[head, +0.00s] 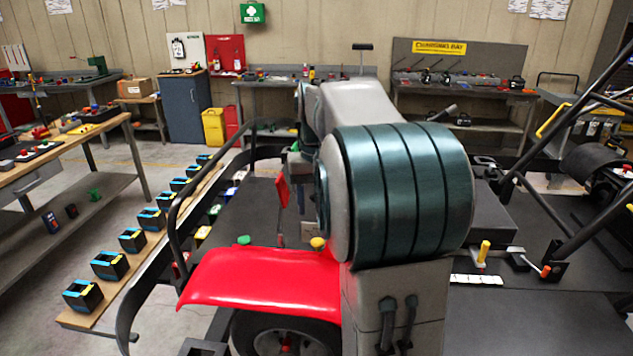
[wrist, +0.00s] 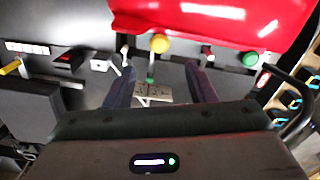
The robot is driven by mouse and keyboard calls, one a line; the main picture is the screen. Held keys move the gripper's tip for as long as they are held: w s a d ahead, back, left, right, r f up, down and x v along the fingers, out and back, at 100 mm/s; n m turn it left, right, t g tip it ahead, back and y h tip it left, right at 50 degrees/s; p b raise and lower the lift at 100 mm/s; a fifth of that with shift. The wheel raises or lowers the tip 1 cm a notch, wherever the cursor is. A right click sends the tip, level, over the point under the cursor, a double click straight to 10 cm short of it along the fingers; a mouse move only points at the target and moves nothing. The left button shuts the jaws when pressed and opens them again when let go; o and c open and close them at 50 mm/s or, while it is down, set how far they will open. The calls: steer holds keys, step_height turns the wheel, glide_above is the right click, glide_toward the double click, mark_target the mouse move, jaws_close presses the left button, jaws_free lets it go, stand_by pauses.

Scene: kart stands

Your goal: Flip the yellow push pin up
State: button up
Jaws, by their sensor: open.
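A round yellow knob (head: 317,243) stands at the edge of the red fender, left of my arm, in the head view. It also shows in the wrist view (wrist: 159,43), beyond my fingertips. A yellow upright handle (head: 483,250) stands on the dark deck to the right of my arm, and appears at the left edge of the wrist view (wrist: 10,67). I cannot tell for certain which is the push pin. My gripper (wrist: 162,80) is open, its two dark fingers apart with nothing held. The yellow knob is ahead of the gap, apart from both fingers. My arm hides part of the deck.
The red fender (head: 262,280) lies in front of the knob. A green knob (head: 244,240) stands to its left, also in the wrist view (wrist: 250,58). An orange-tipped handle (head: 545,271) is at right. Black tube bars (head: 175,215) border the left side.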

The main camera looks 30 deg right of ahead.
step_height(320, 180, up, 6)
stand_by(0.7)
